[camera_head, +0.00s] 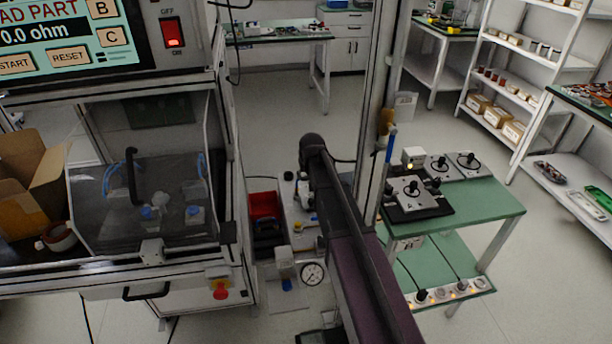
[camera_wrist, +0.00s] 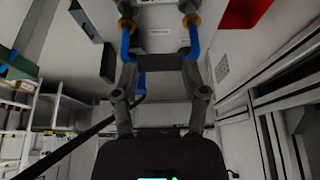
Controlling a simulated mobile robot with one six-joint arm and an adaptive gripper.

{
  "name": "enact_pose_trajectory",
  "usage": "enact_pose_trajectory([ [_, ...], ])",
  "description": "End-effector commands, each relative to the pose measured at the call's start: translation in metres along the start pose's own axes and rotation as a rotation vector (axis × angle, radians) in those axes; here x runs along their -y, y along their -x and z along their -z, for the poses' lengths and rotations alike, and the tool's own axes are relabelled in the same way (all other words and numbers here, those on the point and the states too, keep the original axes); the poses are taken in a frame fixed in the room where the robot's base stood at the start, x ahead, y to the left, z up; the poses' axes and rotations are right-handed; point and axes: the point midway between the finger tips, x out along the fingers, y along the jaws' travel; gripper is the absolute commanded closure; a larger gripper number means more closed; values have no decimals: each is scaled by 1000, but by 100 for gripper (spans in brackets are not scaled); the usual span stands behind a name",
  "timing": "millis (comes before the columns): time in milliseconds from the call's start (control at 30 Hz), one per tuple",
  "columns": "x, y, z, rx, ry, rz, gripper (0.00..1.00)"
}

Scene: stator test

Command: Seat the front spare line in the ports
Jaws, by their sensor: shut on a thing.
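In the wrist view my gripper (camera_wrist: 160,72) is shut on the spare line, whose blue tube (camera_wrist: 125,45) shows as two legs beyond the fingers. The middle of the line is partly hidden by the gripper.
A pale panel (camera_wrist: 160,14) with small labels lies beyond the line. A red bin (camera_head: 264,206) and a round gauge (camera_head: 313,272) are near my arm. A clear-covered test enclosure (camera_head: 140,215) stands left; a green-topped cart (camera_head: 485,204) stands right. Floor is open behind.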

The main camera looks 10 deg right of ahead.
Motion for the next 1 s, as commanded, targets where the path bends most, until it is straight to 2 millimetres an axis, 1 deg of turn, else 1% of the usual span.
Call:
enact_pose_trajectory([
  [333, 0, -8, -3, 0, 0, 0, 88],
  [1000, -1, -9, -4, 0, -1, 0, 88],
])
